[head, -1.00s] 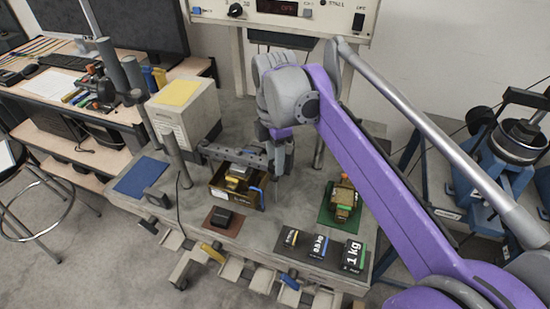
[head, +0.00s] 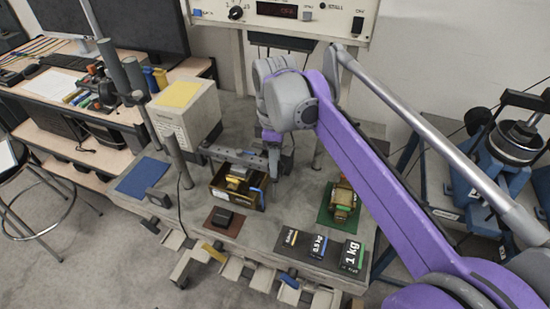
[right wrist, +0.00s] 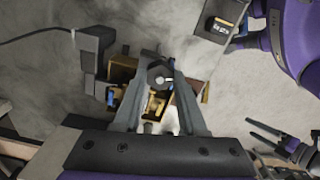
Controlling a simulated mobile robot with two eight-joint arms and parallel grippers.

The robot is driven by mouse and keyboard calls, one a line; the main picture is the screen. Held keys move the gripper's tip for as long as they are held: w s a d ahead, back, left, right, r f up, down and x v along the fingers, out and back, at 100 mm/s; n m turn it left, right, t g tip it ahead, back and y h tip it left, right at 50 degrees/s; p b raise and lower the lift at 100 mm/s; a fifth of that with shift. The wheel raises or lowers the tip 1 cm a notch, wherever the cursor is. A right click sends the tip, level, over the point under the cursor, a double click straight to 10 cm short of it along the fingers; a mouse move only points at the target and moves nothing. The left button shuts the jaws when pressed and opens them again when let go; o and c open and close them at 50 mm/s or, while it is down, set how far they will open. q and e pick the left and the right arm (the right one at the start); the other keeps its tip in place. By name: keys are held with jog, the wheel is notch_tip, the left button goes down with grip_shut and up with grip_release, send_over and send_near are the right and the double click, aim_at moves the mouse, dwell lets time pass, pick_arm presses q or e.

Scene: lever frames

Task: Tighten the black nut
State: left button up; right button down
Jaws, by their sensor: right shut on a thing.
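The lever frame stands on the grey bench, with its dark lever bar (head: 228,152) above a brass-coloured box (head: 255,203). In the right wrist view the black nut (right wrist: 160,74) sits between the fingertips of my right gripper (right wrist: 159,68). The gripper is shut on it. In the head view my right gripper (head: 273,160) is at the right end of the bar, and the nut is hidden or too small to make out there.
Labelled weights stand at the bench's front right, including a 1 kg block (head: 352,256). A green mat (head: 327,214) with a brass object lies right of the box. A blue mat (head: 137,178) lies at left. A beige box (head: 190,108) stands behind.

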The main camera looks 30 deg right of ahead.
jog(key=m, duration=0.5)
jog(key=shift+m, duration=0.3)
pick_arm(q)
jog(key=shift+w+r+p, duration=0.3)
jog(key=shift+r+p, duration=0.15)
jog(key=shift+r, duration=0.25)
pick_arm(e)
jog(key=m, duration=0.5)
jog(key=shift+m, duration=0.3)
jog(key=shift+c, duration=2.3)
grip_release()
jog(key=shift+r, duration=0.1)
pick_arm(q)
jog(key=shift+w+r+p, duration=0.25)
jog(key=shift+r+p, duration=0.1)
jog(key=shift+r, duration=0.25)
pick_arm(e)
notch_tip(320, 180, up, 11)
jog(key=shift+f, duration=0.2)
